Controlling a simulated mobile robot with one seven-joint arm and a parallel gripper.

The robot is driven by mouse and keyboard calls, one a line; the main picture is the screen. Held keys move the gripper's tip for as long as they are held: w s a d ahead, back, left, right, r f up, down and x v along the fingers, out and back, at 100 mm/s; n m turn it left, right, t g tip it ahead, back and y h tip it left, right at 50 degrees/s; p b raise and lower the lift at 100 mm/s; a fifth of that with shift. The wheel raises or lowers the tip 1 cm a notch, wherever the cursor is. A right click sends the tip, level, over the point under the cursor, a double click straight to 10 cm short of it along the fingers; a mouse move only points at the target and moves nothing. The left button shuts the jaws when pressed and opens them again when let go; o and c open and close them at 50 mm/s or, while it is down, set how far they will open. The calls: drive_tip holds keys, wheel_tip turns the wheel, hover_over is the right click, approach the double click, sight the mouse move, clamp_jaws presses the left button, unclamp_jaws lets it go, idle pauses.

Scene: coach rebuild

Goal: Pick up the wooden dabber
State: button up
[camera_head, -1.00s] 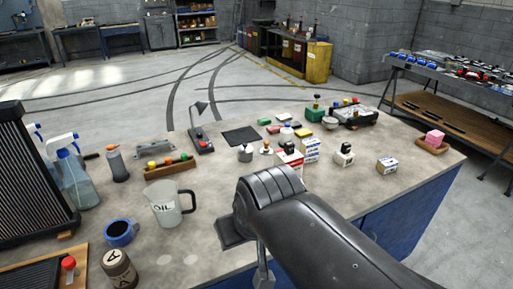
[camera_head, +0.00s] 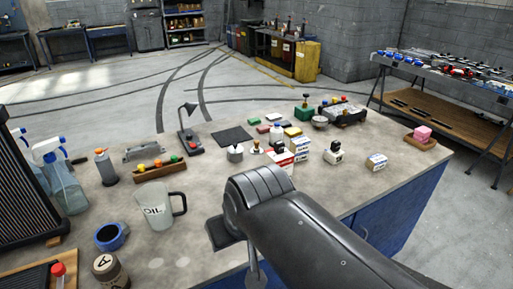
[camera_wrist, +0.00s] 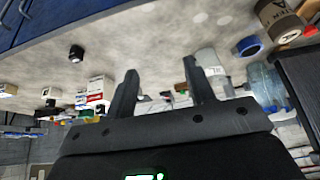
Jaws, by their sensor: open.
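A small piece with a dark knob, a tan part and a pale base (camera_head: 257,148) stands mid-bench in the head view, between a grey lidded pot (camera_head: 235,153) and the red and white boxes. It may be the wooden dabber, but it is too small to be sure. My gripper (camera_wrist: 160,72) shows in the wrist view with two dark fingers wide apart and nothing held between them. The bench things appear upside down beyond the fingers. In the head view my arm crosses the front of the bench and hides the fingers. My gripper is apart from the small piece.
Boxes (camera_head: 281,161), a black-topped white bottle (camera_head: 334,153) and a small carton (camera_head: 376,162) stand at centre right. The bench's right front strip is clear.

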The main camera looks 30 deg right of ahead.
drive_tip(key=w+d+r+m, duration=0.1)
drive_tip(key=w+d+r, duration=0.15)
drive_tip(key=w, duration=0.35)
drive_tip(key=w+d+r, duration=0.1)
drive_tip(key=w+r, duration=0.2)
drive_tip(key=w, duration=0.4)
drive_tip(key=m+g+h, duration=0.2)
drive_tip(key=m, duration=0.2)
hover_over(257, 141)
drive_tip(key=s+a, duration=0.2)
drive_tip(key=s, duration=0.1)
wheel_tip(257, 141, down, 13)
drive_tip(key=shift+n+t, duration=0.3)
drive_tip(key=x, duration=1)
drive_tip(key=shift+d+f, duration=0.15)
drive_tip(key=shift+f, duration=0.15)
drive_tip(key=shift+s, duration=0.1)
drive_tip(key=shift+c, duration=0.2)
drive_tip(key=c, duration=1)
